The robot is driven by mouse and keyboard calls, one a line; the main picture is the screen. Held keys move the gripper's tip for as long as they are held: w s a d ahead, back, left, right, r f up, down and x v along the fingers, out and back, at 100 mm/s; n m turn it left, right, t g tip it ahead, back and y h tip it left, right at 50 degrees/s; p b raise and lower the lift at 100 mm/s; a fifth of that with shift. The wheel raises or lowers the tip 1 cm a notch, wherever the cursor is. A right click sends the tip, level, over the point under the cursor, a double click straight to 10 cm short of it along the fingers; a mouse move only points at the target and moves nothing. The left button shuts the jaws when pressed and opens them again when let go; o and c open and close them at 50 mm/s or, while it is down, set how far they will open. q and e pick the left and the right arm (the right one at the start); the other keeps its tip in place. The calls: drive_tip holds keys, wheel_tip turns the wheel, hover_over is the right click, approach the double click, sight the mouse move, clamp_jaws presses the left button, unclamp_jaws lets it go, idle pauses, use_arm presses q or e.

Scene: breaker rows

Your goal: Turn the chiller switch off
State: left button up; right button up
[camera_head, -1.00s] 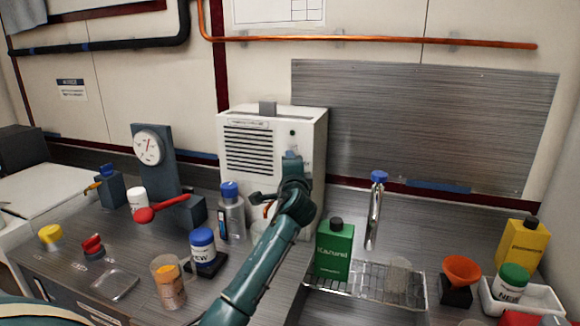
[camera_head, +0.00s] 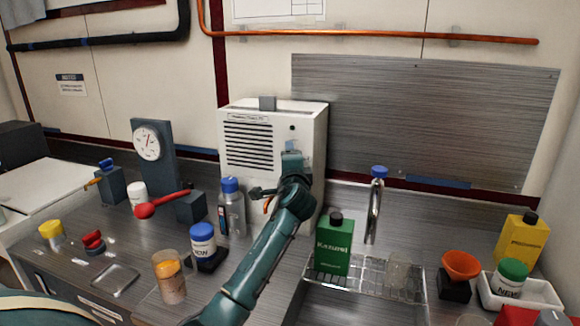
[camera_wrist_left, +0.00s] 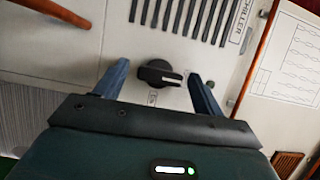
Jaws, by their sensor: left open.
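The chiller (camera_head: 249,180) is a white box with dark vent slots, standing against the back wall. In the left wrist view its vent slots (camera_wrist_left: 180,15) are at the top, beside a label reading CHILLER. Its black rotary switch (camera_wrist_left: 157,73) has a pale pointer line toward the right of that view. My left gripper (camera_wrist_left: 160,82) is open, with one blue finger on each side of the switch; I cannot tell whether they touch it. In the head view my left gripper (camera_head: 291,158) is at the chiller's front and hides the switch.
A grey bottle with a blue cap (camera_head: 231,210) stands left of my forearm. A green bottle (camera_head: 333,245) stands close to its right on a wire rack (camera_head: 350,275). A gauge stand (camera_head: 155,160) and a red spoon (camera_head: 150,208) are further left.

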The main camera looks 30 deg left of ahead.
use_arm(q)
drive_tip(key=b+v, duration=0.1)
drive_tip(key=v, duration=1.2)
use_arm(e)
drive_tip(key=shift+a+f, duration=0.2)
drive_tip(key=shift+f, duration=0.05)
use_arm(q)
drive_tip(key=shift+d, duration=0.1)
use_arm(e)
drive_tip(key=shift+s, duration=0.1)
